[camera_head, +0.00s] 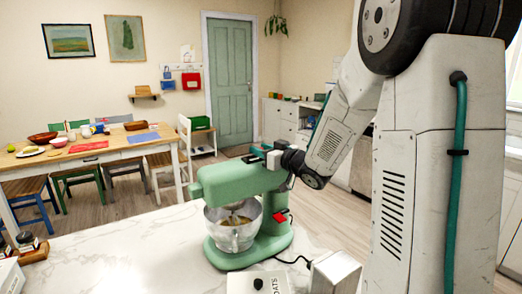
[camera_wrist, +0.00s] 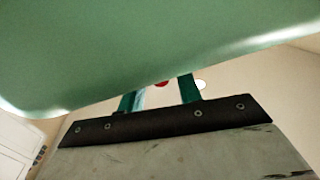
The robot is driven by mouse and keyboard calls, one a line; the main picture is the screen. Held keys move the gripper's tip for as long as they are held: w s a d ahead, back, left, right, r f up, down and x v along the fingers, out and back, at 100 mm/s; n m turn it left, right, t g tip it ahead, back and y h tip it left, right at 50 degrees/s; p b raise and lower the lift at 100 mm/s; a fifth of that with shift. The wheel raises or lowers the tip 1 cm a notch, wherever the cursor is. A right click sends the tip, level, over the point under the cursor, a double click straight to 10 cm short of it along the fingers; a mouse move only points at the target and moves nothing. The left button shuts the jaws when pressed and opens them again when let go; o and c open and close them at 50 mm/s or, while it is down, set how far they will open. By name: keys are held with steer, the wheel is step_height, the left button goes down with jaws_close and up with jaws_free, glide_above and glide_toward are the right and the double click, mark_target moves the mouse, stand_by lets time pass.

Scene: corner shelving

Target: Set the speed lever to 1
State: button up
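A green stand mixer (camera_head: 240,184) stands on the white marble counter, with a metal bowl (camera_head: 233,226) under its head. The bowl holds something brownish. My gripper (camera_head: 262,153) is at the upper back of the mixer head, beside or behind it; I cannot tell whether it touches. In the wrist view, the two teal fingers of my gripper (camera_wrist: 160,93) stand apart with a gap between them, partly covered by the green mixer head (camera_wrist: 140,45). A small red spot (camera_wrist: 161,84) shows between the fingers. I cannot make out the speed lever or its marks for certain.
A box marked OATS (camera_head: 258,283) and a pale block (camera_head: 335,271) stand at the counter's front. Dark-topped jars (camera_head: 27,241) are at left.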

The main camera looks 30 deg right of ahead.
steer(key=shift+w+a, duration=0.1)
steer(key=shift+w, duration=0.2)
